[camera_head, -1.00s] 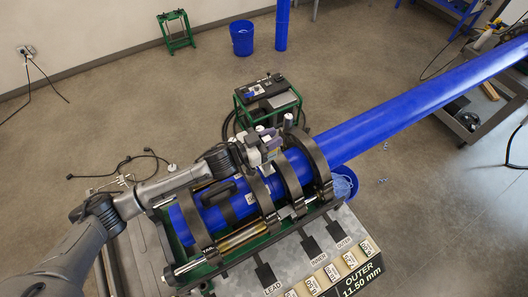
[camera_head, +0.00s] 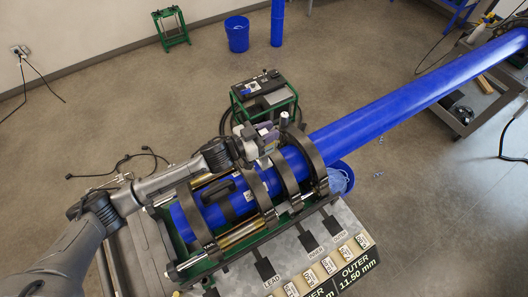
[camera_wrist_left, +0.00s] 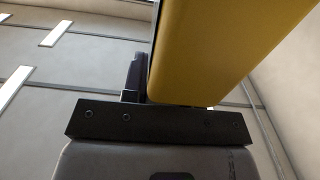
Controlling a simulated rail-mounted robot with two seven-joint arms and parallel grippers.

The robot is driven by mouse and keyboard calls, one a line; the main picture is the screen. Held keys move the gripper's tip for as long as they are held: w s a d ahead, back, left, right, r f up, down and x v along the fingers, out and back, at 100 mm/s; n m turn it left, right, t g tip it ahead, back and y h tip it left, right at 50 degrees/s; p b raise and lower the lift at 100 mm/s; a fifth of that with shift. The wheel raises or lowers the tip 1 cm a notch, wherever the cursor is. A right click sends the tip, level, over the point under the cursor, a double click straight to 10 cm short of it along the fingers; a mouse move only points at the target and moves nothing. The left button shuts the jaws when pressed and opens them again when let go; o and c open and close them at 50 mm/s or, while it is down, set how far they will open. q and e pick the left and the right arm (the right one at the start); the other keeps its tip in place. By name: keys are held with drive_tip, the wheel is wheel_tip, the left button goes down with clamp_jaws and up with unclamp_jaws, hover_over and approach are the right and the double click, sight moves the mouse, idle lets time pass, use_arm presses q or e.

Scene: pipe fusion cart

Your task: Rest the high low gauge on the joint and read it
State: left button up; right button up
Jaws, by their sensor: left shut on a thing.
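The blue pipe (camera_head: 400,104) lies in a fusion machine with several dark ring clamps (camera_head: 311,165). The joint area lies among the clamps; the seam is too small to tell. My left gripper (camera_head: 262,142) is above the pipe's back upper side, close to the middle clamps. In the left wrist view a large yellow surface (camera_wrist_left: 225,45) stands close above the dark gripper bar. My right gripper is not in view.
A board of cards (camera_head: 318,275) marked LEAD, INNER and OUTER, with an "OUTER 11.50 mm" sign, is at the front right. A green-framed power unit (camera_head: 264,95) stands behind the pipe. A blue bucket (camera_head: 237,33) stands farther back.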

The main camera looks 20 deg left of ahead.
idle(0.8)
use_arm(q)
drive_tip(key=shift+s+d+r, duration=0.1)
drive_tip(key=shift+d+r, duration=0.05)
drive_tip(key=s+a+r+n+t+y, duration=0.3)
drive_tip(key=s+a+r+n+y, duration=0.2)
drive_tip(key=s+r+n+y, duration=0.2)
wheel_tip(320, 180, up, 4)
drive_tip(key=s+y, duration=0.2)
drive_tip(key=y, duration=0.2)
drive_tip(key=shift+s+r+n+t, duration=0.2)
drive_tip(key=shift+s+n+t, duration=0.1)
drive_tip(key=shift+s+t, duration=0.1)
idle(0.6)
